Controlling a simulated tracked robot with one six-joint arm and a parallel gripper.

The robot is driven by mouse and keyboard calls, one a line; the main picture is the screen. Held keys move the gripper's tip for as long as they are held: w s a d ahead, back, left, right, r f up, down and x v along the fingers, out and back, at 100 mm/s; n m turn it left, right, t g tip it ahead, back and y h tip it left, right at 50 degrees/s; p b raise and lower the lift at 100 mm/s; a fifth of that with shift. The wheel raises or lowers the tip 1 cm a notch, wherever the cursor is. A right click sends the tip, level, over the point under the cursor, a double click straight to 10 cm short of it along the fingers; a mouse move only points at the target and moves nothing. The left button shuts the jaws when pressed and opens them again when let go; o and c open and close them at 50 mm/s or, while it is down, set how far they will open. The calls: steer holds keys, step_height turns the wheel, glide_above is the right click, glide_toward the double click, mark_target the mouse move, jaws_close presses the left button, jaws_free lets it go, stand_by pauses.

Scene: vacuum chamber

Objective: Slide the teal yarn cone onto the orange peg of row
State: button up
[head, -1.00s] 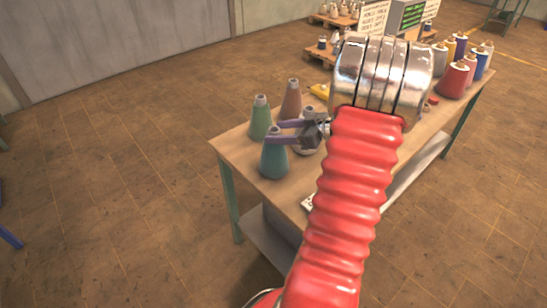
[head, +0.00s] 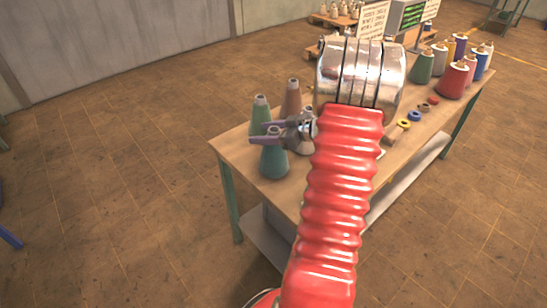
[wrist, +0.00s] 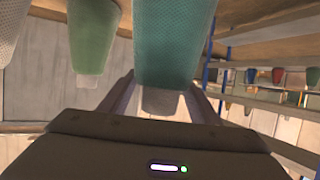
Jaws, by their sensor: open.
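The teal yarn cone (head: 273,163) stands upright at the near left corner of the table, with its grey tip up. My gripper (head: 258,133) is open at the height of that tip. In the wrist view, which looks upside down, the teal cone (wrist: 175,45) hangs large in the middle and its pale tip shows between the two spread fingers (wrist: 162,100). I cannot tell whether either finger touches it. I cannot make out an orange peg in these views.
A green cone (head: 259,120) and a brownish-pink cone (head: 292,97) stand close behind the teal one; a paler cone is partly hidden by my gripper. Coloured rings (head: 414,116) lie mid-table. Several spools, including a red one (head: 452,82), stand at the far end.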

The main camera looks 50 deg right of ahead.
steer(key=shift+c, duration=0.6)
steer(key=c, duration=1.2)
steer(key=shift+f, duration=0.15)
jaws_close()
steer(key=shift+s, duration=0.1)
